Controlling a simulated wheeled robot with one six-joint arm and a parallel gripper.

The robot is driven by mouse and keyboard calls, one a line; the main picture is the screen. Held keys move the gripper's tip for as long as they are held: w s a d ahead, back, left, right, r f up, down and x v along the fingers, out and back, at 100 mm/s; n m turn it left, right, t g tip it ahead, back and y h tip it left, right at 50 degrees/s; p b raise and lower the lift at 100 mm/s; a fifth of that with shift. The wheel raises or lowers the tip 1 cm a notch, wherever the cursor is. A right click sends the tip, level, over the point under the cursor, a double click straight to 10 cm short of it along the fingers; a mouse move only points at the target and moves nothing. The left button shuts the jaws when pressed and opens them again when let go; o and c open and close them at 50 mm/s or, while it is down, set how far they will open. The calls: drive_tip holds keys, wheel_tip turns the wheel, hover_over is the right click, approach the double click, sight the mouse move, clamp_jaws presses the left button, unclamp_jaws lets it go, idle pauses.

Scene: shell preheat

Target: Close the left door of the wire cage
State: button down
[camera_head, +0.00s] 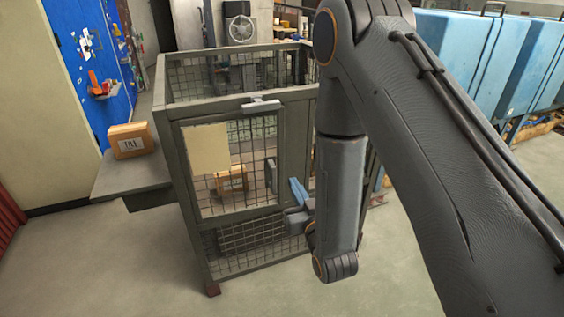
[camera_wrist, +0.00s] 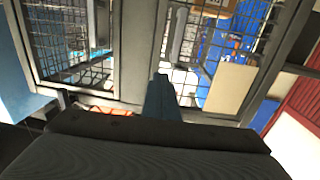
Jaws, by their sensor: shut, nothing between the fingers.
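The wire cage (camera_head: 190,265) stands in the middle of the head view, with a grey-green frame and dark mesh. Its left door (camera_head: 253,160) carries a beige plate (camera_head: 206,150) and looks about in line with the cage front; I cannot tell whether a small gap remains. The beige plate also shows at the right in the wrist view (camera_wrist: 232,85). My gripper (camera_head: 299,190) is shut and empty, with blue fingers, at the door's right side. In the wrist view its fingers (camera_wrist: 161,98) point at the frame; contact is unclear. My arm hides the cage's right part.
A grey latch bar (camera_head: 261,105) sits on the cage's top front rail. A cardboard box (camera_head: 130,141) rests on a grey side shelf (camera_head: 130,178) at left; another box (camera_head: 232,181) shows behind the mesh. Blue machines (camera_head: 490,55) stand at right. The floor in front is clear.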

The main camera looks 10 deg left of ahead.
sight(279, 155)
drive_tip(key=x, duration=1.3)
drive_tip(key=shift+p, duration=0.35)
drive_tip(key=shift+w, duration=0.15)
